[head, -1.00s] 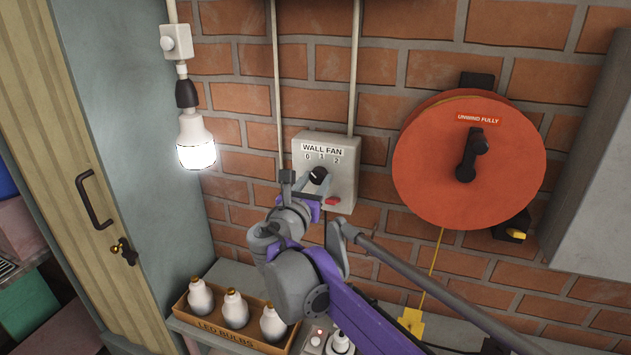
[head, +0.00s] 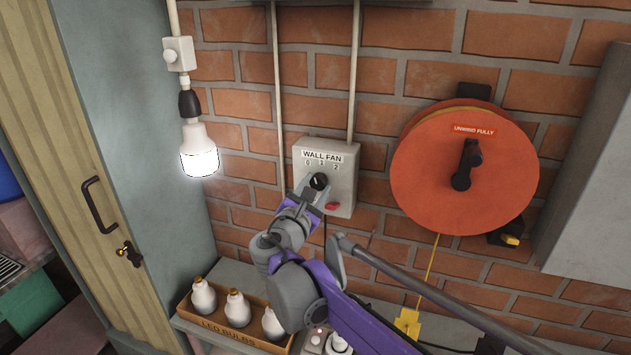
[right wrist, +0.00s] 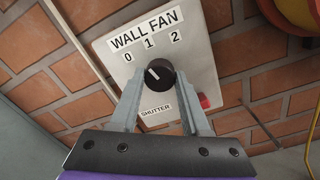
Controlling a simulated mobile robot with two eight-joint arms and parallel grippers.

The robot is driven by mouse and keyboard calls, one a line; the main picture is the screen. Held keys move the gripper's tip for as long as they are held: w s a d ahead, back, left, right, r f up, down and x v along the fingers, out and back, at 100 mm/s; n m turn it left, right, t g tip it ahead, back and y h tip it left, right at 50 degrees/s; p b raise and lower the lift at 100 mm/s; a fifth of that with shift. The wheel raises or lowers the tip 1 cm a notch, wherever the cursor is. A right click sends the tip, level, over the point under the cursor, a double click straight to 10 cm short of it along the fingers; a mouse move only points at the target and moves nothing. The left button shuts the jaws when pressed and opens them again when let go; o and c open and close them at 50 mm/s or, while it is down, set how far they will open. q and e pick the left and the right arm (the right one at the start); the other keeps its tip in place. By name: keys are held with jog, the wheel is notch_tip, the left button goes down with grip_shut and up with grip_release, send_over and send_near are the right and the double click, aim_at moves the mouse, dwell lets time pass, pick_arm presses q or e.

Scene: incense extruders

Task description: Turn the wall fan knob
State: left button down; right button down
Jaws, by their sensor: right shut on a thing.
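The wall fan control is a pale grey box (head: 343,190) on the brick wall, labelled WALL FAN with 0, 1 and 2. Its round black knob (head: 319,181) sits below the numbers. In the right wrist view the knob (right wrist: 160,76) has a white mark pointing up and left, roughly toward 0. My right gripper (head: 316,187) is at the box, its fingers shut on the knob from either side. The right wrist view shows both fingers of the gripper (right wrist: 161,84) flanking the knob. My left gripper is not in view.
A red button (right wrist: 203,101) sits low on the box, right of the fingers. A large orange reel (head: 430,170) hangs to the right. A lit bulb (head: 199,152) hangs to the left. A box of LED bulbs (head: 228,333) stands on the ledge below.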

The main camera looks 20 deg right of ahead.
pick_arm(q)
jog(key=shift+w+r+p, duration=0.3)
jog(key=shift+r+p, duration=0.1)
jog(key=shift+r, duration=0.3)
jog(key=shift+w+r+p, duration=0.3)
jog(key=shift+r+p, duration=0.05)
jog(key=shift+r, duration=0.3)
pick_arm(e)
jog(key=shift+m, duration=1.6)
jog(key=shift+c, duration=1.8)
grip_release()
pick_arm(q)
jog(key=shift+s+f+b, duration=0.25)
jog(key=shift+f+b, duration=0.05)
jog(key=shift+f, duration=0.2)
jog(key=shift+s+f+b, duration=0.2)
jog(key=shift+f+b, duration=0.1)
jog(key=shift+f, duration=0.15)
pick_arm(e)
jog(key=v, duration=1)
jog(key=shift+s+a, duration=0.2)
jog(key=shift+s, duration=0.15)
